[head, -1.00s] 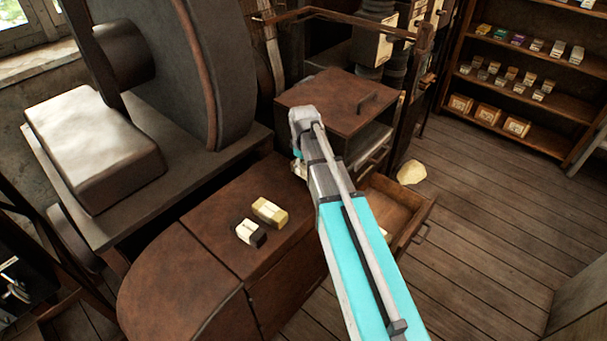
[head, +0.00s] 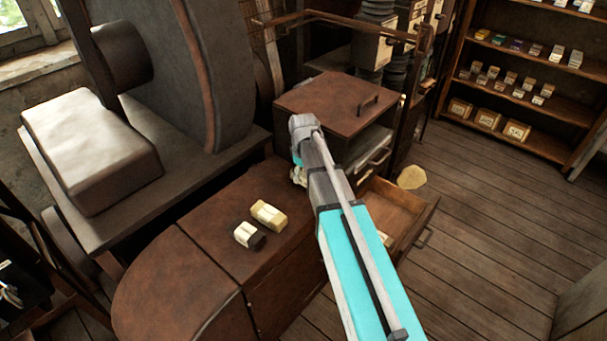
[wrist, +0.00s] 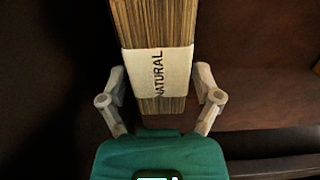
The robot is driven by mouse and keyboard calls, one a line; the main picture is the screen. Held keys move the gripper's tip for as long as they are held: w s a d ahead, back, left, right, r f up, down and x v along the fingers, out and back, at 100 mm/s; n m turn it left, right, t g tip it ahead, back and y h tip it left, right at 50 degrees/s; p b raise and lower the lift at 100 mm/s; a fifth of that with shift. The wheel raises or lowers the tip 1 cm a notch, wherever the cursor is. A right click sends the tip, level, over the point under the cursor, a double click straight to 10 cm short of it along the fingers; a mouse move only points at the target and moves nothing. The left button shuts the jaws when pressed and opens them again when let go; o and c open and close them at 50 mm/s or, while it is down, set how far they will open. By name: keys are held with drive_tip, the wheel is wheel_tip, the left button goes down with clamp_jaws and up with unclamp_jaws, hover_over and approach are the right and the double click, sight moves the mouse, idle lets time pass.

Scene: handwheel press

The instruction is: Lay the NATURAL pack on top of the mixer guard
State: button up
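The NATURAL pack (wrist: 158,72), a wood-grained bundle with a cream band reading NATURAL, stands between my gripper's fingers (wrist: 160,92) in the wrist view. Both fingertips meet its sides, so my gripper looks shut on it. In the head view my arm hides most of my gripper; a pale bit shows (head: 298,176) beside the box with the brown lid. A low rusty brown housing (head: 185,275) with a rounded end lies below the big wheel. I cannot tell for sure which surface is the mixer guard.
A yellowish pack (head: 268,215) and a dark pack with a pale band (head: 249,235) lie on the brown housing. A brown-lidded box (head: 330,105) with a handle stands beyond. An open drawer (head: 425,215) juts out at right. A large pale block (head: 90,145) sits at left.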

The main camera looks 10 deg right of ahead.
sight(303, 172)
drive_tip(key=shift+r, duration=0.15)
idle(0.4)
wheel_tip(303, 172, up, 12)
drive_tip(key=p, duration=1.2)
idle(0.7)
drive_tip(key=s+a+m, duration=0.1)
drive_tip(key=s+m, duration=0.6)
drive_tip(key=s, duration=1.1)
drive_tip(key=shift+s, duration=0.2)
